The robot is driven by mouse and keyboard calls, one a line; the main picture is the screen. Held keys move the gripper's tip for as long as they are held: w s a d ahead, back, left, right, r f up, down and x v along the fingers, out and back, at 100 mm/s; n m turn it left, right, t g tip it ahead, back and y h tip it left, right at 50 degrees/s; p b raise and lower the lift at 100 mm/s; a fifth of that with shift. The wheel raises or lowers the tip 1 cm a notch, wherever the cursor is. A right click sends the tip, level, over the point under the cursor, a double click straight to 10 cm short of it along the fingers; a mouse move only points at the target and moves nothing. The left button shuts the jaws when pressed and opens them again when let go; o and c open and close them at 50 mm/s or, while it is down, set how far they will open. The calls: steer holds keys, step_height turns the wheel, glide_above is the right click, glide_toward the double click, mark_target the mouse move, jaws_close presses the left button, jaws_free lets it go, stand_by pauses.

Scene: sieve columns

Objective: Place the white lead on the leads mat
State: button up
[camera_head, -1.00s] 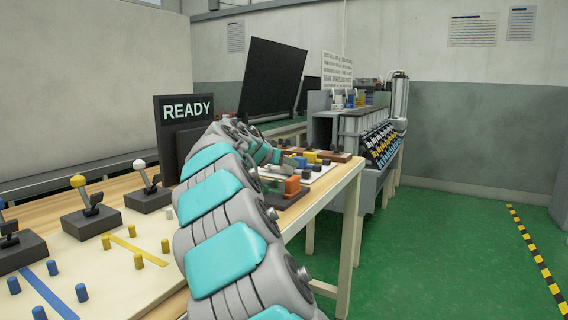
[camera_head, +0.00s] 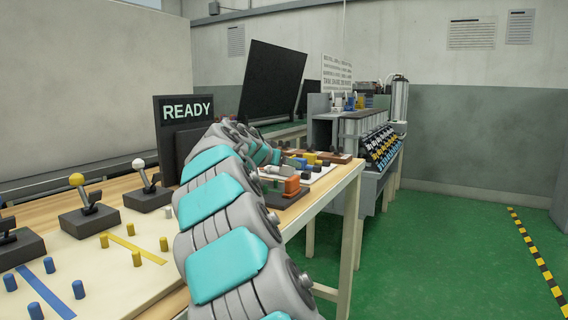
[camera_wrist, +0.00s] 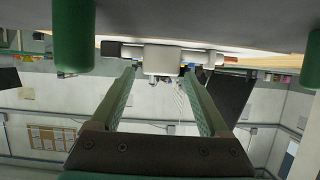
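In the wrist view, which looks upside down, my gripper (camera_wrist: 160,78) has its two green fingers apart. A white block with dark ends (camera_wrist: 162,59) shows beyond and between the fingertips, with gaps on both sides; I cannot tell for sure that it is the white lead. In the head view my arm reaches over the bench and its end is largely hidden among the items there. A pale mat (camera_head: 322,174) carrying several coloured blocks lies near the bench's right edge; it may be the leads mat. The white lead cannot be made out in the head view.
An orange block (camera_head: 292,186) sits on a dark base near the bench edge. A READY display (camera_head: 186,110) stands behind my arm. Lever boxes (camera_head: 92,217) and several pegs are at the left. Green cylinders (camera_wrist: 75,38) flank my gripper. Green floor is clear at the right.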

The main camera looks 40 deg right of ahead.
mark_target(286, 173)
steer(key=shift+o, duration=0.2)
step_height(286, 173, down, 3)
steer(key=shift+s+d+g, duration=0.1)
steer(key=shift+d+g, duration=0.05)
steer(key=shift+g, duration=0.15)
steer(key=shift+r+p, duration=0.25)
steer(key=shift+p, duration=0.1)
steer(key=v, duration=0.4)
steer(key=r+v, duration=0.1)
steer(key=v, duration=0.3)
steer(key=r+v, duration=0.1)
steer(key=v, duration=0.4)
steer(key=shift+d+p, duration=0.3)
steer(key=shift+p, duration=0.05)
